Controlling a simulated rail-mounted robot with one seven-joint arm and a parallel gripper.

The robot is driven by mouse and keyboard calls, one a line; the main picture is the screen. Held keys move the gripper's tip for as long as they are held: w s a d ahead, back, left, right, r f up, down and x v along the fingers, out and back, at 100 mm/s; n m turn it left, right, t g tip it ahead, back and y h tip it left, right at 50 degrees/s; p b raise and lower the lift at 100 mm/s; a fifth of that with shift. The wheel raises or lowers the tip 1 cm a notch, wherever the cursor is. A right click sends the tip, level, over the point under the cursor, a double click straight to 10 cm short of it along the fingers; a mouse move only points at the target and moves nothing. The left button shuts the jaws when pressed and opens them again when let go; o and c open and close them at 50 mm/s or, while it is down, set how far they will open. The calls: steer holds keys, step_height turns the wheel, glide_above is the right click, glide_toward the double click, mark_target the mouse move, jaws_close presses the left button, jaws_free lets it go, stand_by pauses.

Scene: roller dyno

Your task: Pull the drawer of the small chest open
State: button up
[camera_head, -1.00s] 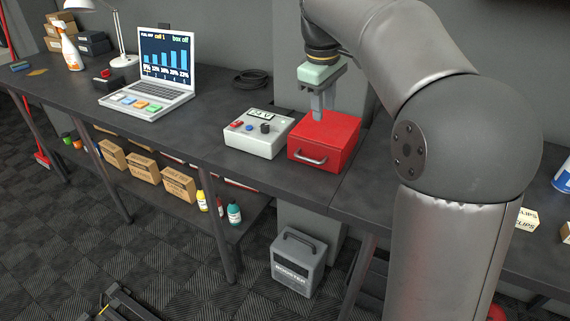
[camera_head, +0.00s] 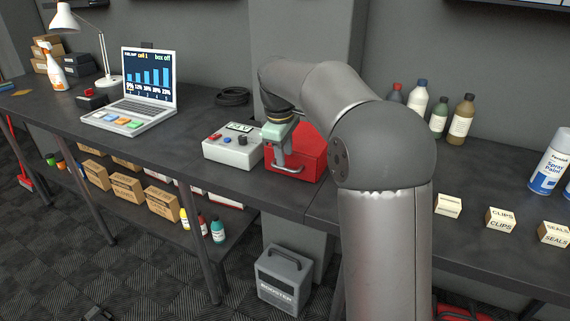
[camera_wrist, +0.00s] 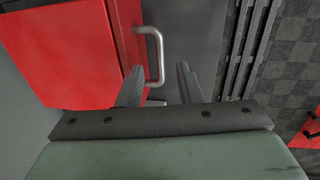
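The small red chest (camera_head: 308,150) stands on the dark bench, partly hidden behind my arm. Its metal bar handle (camera_head: 288,169) is on the front face, and the drawer looks shut. My gripper (camera_head: 279,158) is at the chest's front, pointing down just above the handle. In the wrist view the red chest (camera_wrist: 65,50) fills the left, and the handle (camera_wrist: 158,55) sticks out to the right. My gripper's fingers (camera_wrist: 158,88) are apart, with the handle bar lying between them in the picture. I cannot tell whether they touch it.
A grey control box (camera_head: 233,146) stands close left of the chest, with a laptop (camera_head: 145,95) farther left. Bottles (camera_head: 461,120), small cartons (camera_head: 500,219) and a spray can (camera_head: 549,162) are to the right. Open space lies before the bench edge, above a grey case (camera_head: 283,280).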

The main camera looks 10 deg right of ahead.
mark_target(286, 168)
steer(key=shift+w+d+f, duration=0.1)
steer(key=shift+f, duration=0.8)
steer(key=shift+w+d+f, duration=0.1)
steer(key=shift+f, duration=0.8)
